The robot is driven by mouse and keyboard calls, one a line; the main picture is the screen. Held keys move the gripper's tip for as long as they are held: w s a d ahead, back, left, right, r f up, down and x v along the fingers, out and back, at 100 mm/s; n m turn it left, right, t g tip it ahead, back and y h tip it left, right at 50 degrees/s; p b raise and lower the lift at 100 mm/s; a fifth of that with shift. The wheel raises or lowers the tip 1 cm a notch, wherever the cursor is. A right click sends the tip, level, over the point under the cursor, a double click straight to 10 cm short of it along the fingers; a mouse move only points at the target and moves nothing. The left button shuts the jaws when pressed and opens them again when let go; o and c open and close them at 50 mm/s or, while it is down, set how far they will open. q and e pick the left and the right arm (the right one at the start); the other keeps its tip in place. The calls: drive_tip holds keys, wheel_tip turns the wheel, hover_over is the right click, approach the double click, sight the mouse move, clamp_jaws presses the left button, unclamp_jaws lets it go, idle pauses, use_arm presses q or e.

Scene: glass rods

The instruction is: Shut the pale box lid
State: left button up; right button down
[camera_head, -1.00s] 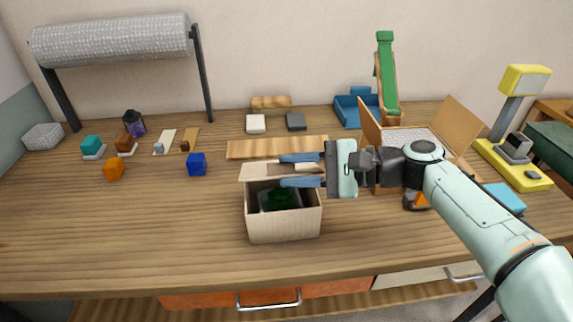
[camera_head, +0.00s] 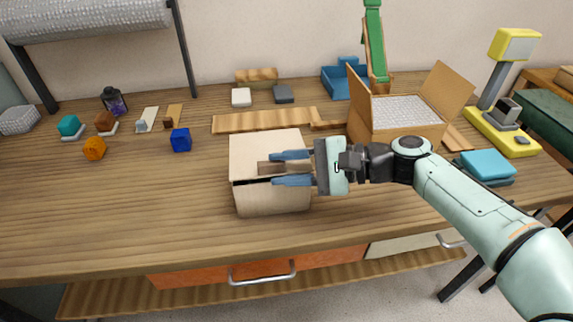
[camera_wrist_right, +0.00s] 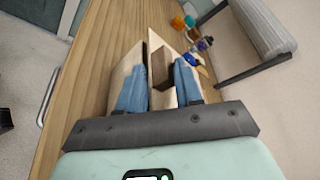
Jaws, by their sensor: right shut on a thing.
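The pale box (camera_head: 272,200) stands near the table's front edge in the head view. Its pale lid (camera_head: 265,145) lies over the opening, with a thin dark gap along the front left, so it is not flush there. My right gripper (camera_head: 290,168) reaches in from the right, with blue fingers either side of the lid's brown handle (camera_head: 266,168), and is shut on it. In the right wrist view the handle (camera_wrist_right: 160,65) sits between the fingers, and a dark slit separates the lid (camera_wrist_right: 165,38) from the box (camera_wrist_right: 124,70). The box's inside is hidden. My left gripper is out of view.
A wooden board (camera_head: 262,121) lies behind the box. An open carton (camera_head: 398,128) stands to the right, behind my right arm, with a blue block (camera_head: 487,165) farther right. A dark blue cube (camera_head: 181,140) is to the left. The front left of the table is clear.

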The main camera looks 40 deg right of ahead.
drive_tip(key=shift+f, duration=0.1)
drive_tip(key=c, duration=1)
unclamp_jaws()
drive_tip(key=shift+o, duration=0.2)
